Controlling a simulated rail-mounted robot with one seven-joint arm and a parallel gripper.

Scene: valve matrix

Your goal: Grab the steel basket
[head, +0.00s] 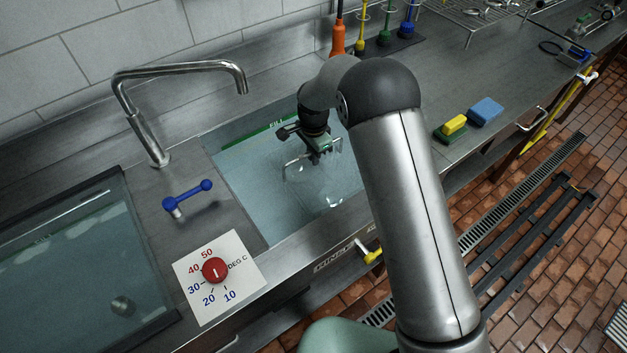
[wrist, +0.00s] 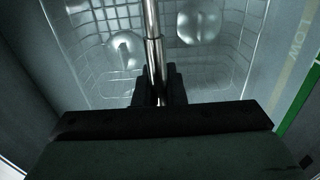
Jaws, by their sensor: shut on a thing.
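The steel basket is under water in the rinse sink; its thin handle (head: 297,162) stands up in the head view. The wrist view shows its wire mesh (wrist: 85,50) below, with the handle bar (wrist: 151,25) running up the middle between my fingers. My gripper (head: 322,153) points down over the sink and is shut on the handle; its fingers also show in the wrist view (wrist: 157,92). Two clear rounded pieces (wrist: 199,22) lie in the basket. The lower basket is blurred by the water in the head view.
A second water-filled sink (head: 70,270) is at left. A tap (head: 150,130), a blue lever (head: 187,198) and a red temperature dial (head: 215,270) stand between. Brushes (head: 338,38) are behind; a yellow-green sponge (head: 453,127) and blue sponge (head: 485,111) lie right.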

